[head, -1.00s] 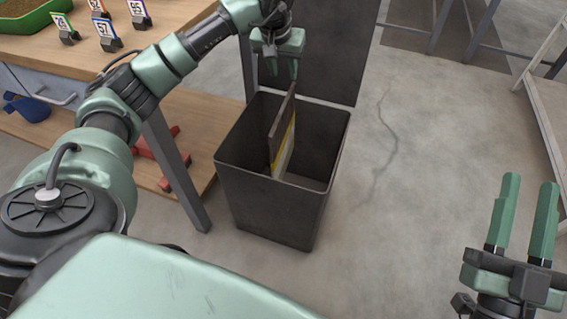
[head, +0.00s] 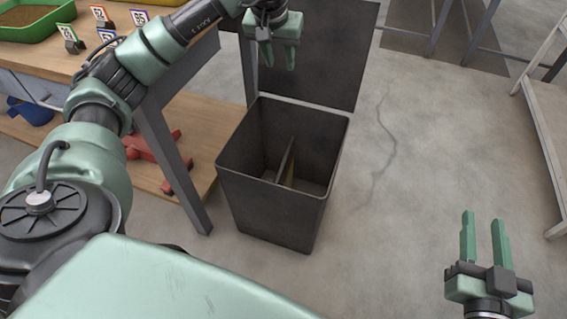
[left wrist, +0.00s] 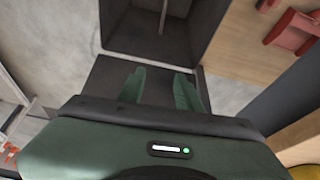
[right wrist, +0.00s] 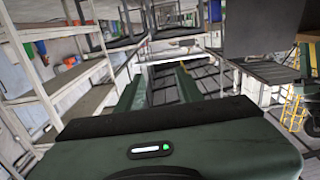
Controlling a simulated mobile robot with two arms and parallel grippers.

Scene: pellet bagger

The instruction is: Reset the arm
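My left gripper (head: 278,58) is open and empty above the back part of a dark open bin. Its spread fingers also show in the left wrist view (left wrist: 160,90). The bin (head: 270,215) stands on the floor with its lid (head: 325,60) raised behind it. A thin flat board (head: 286,162) stands on edge inside the bin, and its upper edge also shows in the left wrist view (left wrist: 163,15). My right gripper (head: 484,240) is open and empty over bare floor at the lower right; its fingers also show in the right wrist view (right wrist: 160,90).
A workbench (head: 100,68) at the left holds a green tray (head: 68,12) and several numbered cards. Red objects (head: 150,148) lie on its lower shelf, with a blue item (head: 30,110) beside them. A rack (head: 545,130) stands at the right edge. The floor between is clear.

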